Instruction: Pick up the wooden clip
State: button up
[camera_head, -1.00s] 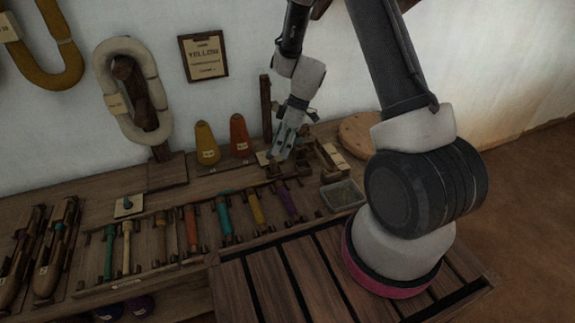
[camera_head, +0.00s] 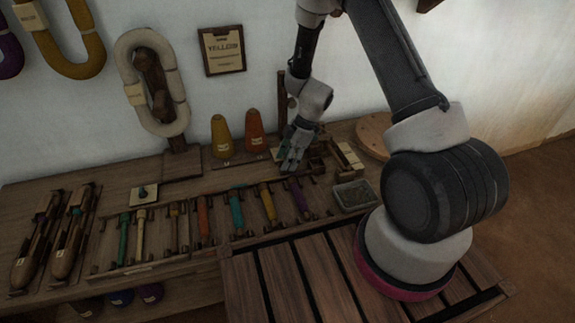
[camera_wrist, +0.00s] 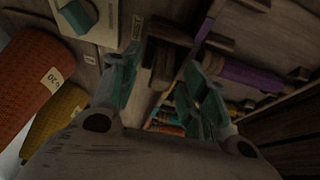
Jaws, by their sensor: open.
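My gripper (camera_head: 291,163) is open, pointing down low over the back right part of the wooden bench. In the wrist view, my gripper's two teal-grey fingers (camera_wrist: 165,82) stand apart. A small brown wooden piece (camera_wrist: 164,66) shows between them and looks like the wooden clip. The fingers do not appear closed on it, and I cannot tell whether they touch it. In the head view, my gripper and the dark wooden parts around it hide the piece, so I cannot make it out there.
An orange cone (camera_head: 255,132) and a yellow cone (camera_head: 221,138) stand left of my gripper. A rack of coloured bobbins (camera_head: 237,212) lies in front. A small grey tray (camera_head: 355,195) is to the right. A dark upright post (camera_head: 282,98) stands close behind.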

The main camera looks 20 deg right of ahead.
jog(key=shift+c, duration=0.4)
jog(key=c, duration=0.8)
notch_tip(320, 180, up, 10)
